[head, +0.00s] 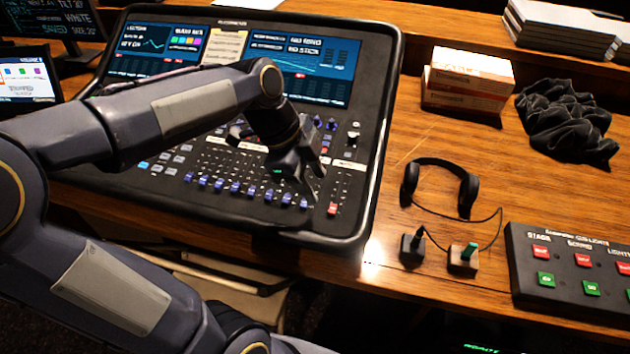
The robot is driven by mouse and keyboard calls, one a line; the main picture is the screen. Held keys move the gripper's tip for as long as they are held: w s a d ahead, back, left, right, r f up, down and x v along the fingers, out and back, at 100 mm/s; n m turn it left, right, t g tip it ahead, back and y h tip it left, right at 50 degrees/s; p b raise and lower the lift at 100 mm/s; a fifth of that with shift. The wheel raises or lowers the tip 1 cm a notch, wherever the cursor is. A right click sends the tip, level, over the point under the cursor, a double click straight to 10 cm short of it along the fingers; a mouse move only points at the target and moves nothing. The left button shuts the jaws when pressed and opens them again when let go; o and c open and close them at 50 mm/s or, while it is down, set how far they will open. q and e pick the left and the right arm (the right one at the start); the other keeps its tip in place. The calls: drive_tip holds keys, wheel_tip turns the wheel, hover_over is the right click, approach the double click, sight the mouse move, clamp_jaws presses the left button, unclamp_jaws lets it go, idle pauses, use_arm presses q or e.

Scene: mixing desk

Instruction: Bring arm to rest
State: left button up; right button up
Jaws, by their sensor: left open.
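My left arm comes in from the left and reaches over the mixing desk (377,150). My left gripper (312,182) is open and empty, with its fingers pointing down at the right part of the desk, over the fader area. I cannot tell whether its fingertips touch the desk surface. The arm hides part of the desk's left side and middle. The desk has blue fader caps (235,188) along its front and lit screens (305,65) at its back. My right gripper is not in view.
Black headphones (440,165), two small switch boxes (411,248) (462,258), and a button panel (560,315) lie on the wooden table (420,95) to the right. Cartons (465,85), a dark cloth (565,120) and stacked papers (560,32) are behind. Monitors (28,80) stand at left.

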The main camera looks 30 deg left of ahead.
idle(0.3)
use_arm(q)
drive_tip(key=s+d+f+n+t+p, duration=0.1)
drive_tip(key=s+d+f+n+t, duration=0.1)
drive_tip(key=s+n, duration=1)
drive_tip(key=n+t, duration=0.1)
drive_tip(key=n, duration=0.4)
drive_tip(key=shift+s+d+f+p, duration=0.15)
drive_tip(key=shift+s+d+p, duration=0.05)
drive_tip(key=shift+p, duration=0.15)
drive_tip(key=shift+c, duration=0.8)
drive_tip(key=shift+a+t, duration=0.1)
drive_tip(key=shift+t, duration=0.2)
